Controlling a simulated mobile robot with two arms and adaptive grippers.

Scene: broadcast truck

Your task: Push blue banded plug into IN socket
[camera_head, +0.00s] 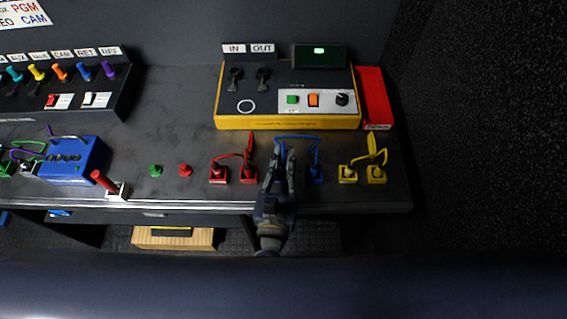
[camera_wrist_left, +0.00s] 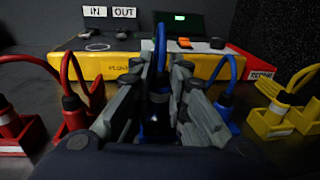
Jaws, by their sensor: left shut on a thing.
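My left gripper (camera_head: 283,158) is over the front of the bench. In the left wrist view its fingers (camera_wrist_left: 160,85) are shut on a dark plug with a blue cable (camera_wrist_left: 159,47). This plug's blue band is hard to make out. The cable (camera_head: 300,138) loops right to a second blue plug (camera_head: 316,173), upright in a blue holder. The IN socket (camera_head: 235,80) is a dark fitting below the IN label (camera_head: 234,48), at the left of the yellow-edged tester box (camera_head: 288,123). The held plug is in front of the box, apart from the socket. My right gripper is out of view.
The OUT socket (camera_head: 263,78) is just right of IN. Red plugs (camera_head: 233,173) stand left of my gripper, yellow plugs (camera_head: 362,173) to the right. A red bin (camera_head: 373,98) touches the box's right side. A blue box (camera_head: 73,158) lies farther left.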

